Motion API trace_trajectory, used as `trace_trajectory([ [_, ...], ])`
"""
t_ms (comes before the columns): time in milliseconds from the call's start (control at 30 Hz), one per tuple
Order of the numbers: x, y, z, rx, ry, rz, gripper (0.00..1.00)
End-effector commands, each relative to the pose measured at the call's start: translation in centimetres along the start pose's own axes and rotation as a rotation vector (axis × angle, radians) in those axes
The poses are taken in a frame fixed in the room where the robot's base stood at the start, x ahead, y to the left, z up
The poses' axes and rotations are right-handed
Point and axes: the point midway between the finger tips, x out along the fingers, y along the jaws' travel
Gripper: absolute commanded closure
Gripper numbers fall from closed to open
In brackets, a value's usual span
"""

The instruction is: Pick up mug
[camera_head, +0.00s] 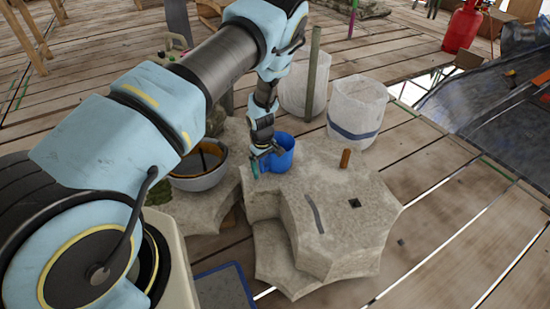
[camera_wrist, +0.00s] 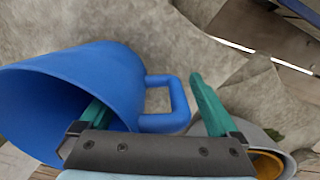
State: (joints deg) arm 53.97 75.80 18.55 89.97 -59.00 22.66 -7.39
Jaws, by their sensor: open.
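The blue mug (camera_head: 281,155) stands on the pale stone block in the head view, partly hidden by my gripper (camera_head: 263,165). In the wrist view the mug (camera_wrist: 110,70) fills the left side, its opening facing the lower left and its square handle (camera_wrist: 180,100) pointing right. My gripper (camera_wrist: 150,92) is open. Its left teal finger shows across the mug's opening, seemingly inside the rim. Its right finger is beyond the handle, so the handle and near wall lie between the fingers. I cannot tell whether either finger touches the mug.
A pale stone block (camera_head: 340,215) carries a small brown upright peg (camera_head: 345,158). A grey-white bowl-like container (camera_head: 205,180) is left of the mug. Two whitish sacks (camera_head: 357,110) and a post (camera_head: 312,75) stand behind. Open plank floor (camera_head: 450,220) lies to the right.

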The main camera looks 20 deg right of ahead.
Motion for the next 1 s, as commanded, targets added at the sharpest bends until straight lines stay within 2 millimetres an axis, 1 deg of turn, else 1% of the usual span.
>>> trace_trajectory([
  [67,-0.04,0.00,-0.01,0.000,0.000,0.000,0.04],
  [100,-0.04,0.00,-0.01,0.000,0.000,0.000,0.06],
  [900,-0.04,-0.02,0.02,0.000,0.000,0.000,0.96],
  [933,-0.03,-0.02,0.02,0.000,0.000,-0.001,0.99],
  [1000,-0.03,-0.02,0.02,0.000,0.000,-0.001,1.00],
])
